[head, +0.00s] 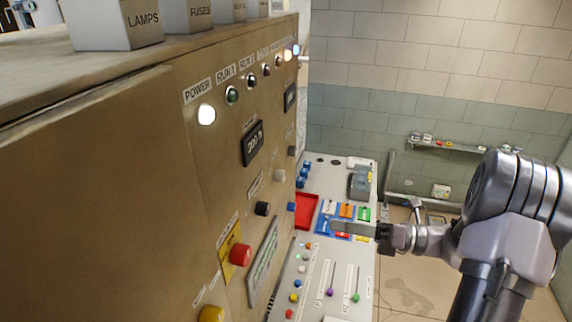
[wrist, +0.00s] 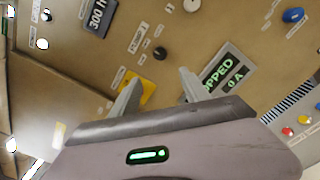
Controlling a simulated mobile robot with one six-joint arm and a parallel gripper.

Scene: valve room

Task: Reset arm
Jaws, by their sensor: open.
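My arm (head: 505,215) comes in from the right in the head view, bent at a large joint. My gripper (head: 338,228) points left toward the brown panel, above the sloped console. In the wrist view my gripper (wrist: 160,80) has its two fingers apart, with nothing between them but the panel behind. Its left finger overlaps a yellow plate (wrist: 147,87); its right finger is beside a display reading "...OPPED 0 A" (wrist: 222,72). I cannot see it touching anything.
The brown cabinet (head: 110,170) fills the left, with a red mushroom button (head: 240,254), a yellow knob (head: 211,314), a black knob (head: 262,208) and lamps. The console (head: 305,262) holds a red tray (head: 306,211), buttons and sliders. Open floor (head: 420,285) lies right of it.

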